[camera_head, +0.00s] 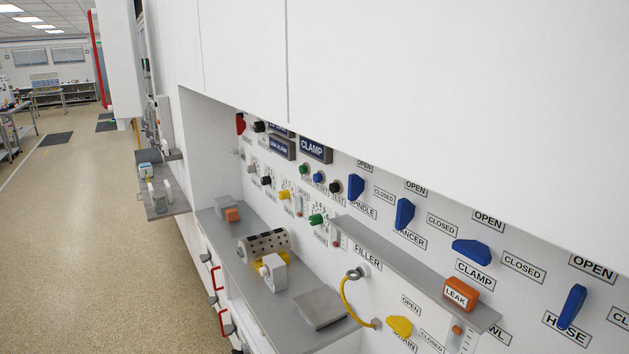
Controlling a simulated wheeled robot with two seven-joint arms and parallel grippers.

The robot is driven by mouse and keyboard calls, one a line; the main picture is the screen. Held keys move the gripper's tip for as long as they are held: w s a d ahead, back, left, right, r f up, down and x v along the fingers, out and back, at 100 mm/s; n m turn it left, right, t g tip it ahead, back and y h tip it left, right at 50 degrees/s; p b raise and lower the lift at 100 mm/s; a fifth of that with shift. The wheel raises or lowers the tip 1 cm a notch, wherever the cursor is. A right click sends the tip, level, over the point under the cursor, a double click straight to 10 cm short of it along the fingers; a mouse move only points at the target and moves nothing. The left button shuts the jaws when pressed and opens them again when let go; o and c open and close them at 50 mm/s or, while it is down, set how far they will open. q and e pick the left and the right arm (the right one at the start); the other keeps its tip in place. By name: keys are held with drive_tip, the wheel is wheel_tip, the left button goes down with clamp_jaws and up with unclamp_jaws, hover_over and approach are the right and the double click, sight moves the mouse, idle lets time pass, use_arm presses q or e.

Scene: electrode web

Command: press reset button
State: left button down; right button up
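A row of three small round push buttons sits on the white panel below the dark CLAMP sign (316,150). They are a green button (304,168), a blue button (319,177) and a black button (335,186). The small labels under them are hard to read; one seems to say reset, most likely under the blue button. Nothing touches or covers these buttons. Neither of my grippers is in view.
Blue handles, such as the spindle handle (356,187), stand out to the right of the buttons. A grey shelf (408,264) with an orange LEAK block (461,292) juts out below. A yellow hose (348,302) hangs there. The floor (95,220) at left is open.

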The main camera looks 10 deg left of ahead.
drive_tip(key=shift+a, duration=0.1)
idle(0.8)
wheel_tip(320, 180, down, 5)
drive_tip(key=b, duration=0.4)
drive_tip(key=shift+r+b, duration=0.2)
drive_tip(key=shift+b, duration=0.1)
